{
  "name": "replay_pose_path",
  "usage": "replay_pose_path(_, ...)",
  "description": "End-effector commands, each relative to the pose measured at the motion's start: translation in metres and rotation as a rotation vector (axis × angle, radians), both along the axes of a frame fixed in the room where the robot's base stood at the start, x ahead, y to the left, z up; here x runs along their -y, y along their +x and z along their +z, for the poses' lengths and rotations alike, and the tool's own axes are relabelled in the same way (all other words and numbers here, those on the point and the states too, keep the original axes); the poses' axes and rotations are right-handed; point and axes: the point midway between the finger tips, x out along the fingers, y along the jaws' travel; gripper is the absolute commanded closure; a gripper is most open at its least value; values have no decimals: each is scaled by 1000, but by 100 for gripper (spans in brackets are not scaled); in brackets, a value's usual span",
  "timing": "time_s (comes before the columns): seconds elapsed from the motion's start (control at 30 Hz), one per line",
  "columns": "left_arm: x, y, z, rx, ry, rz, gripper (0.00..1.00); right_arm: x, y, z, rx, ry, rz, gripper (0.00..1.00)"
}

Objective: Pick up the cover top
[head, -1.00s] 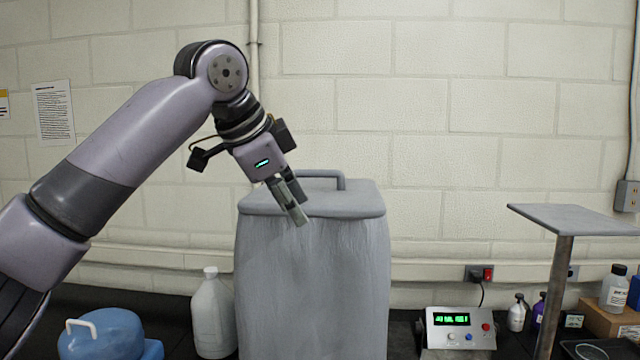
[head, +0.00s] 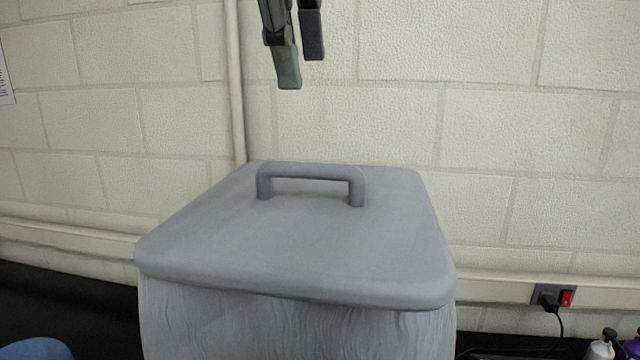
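The cover top (head: 290,250) is a flat grey lid with rounded edges and a raised bar handle (head: 311,172) on it. It rests on a large grey bin (head: 300,325) whose upper wall shows below the lid. My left gripper (head: 300,75) hangs at the top of the head view, above the handle and apart from it. Its two fingers are spread with a gap between them and nothing held. The rest of the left arm is out of the picture. My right gripper is not in view.
A wall pipe (head: 235,90) runs down the pale block wall behind the bin. A socket with a red switch (head: 566,297) is on the wall at right. Bottles (head: 601,347) stand at the bottom right corner. A blue object (head: 36,349) shows at bottom left.

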Motion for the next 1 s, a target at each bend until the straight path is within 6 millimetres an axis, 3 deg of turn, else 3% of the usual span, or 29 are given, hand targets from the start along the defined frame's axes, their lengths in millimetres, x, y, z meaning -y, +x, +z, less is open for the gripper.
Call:
replay_pose_path(0.2, 4, 21, -33, -7, 5, -3, 72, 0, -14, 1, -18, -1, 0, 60)
replay_pose_path(0.5, 11, 54, -82, -3, 3, 0, 72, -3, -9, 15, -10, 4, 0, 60)
replay_pose_path(0.77, 14, 66, -100, -2, 0, 0, 72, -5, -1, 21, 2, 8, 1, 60)
replay_pose_path(1.0, 19, 82, -126, -4, 2, 1, 72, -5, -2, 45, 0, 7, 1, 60)
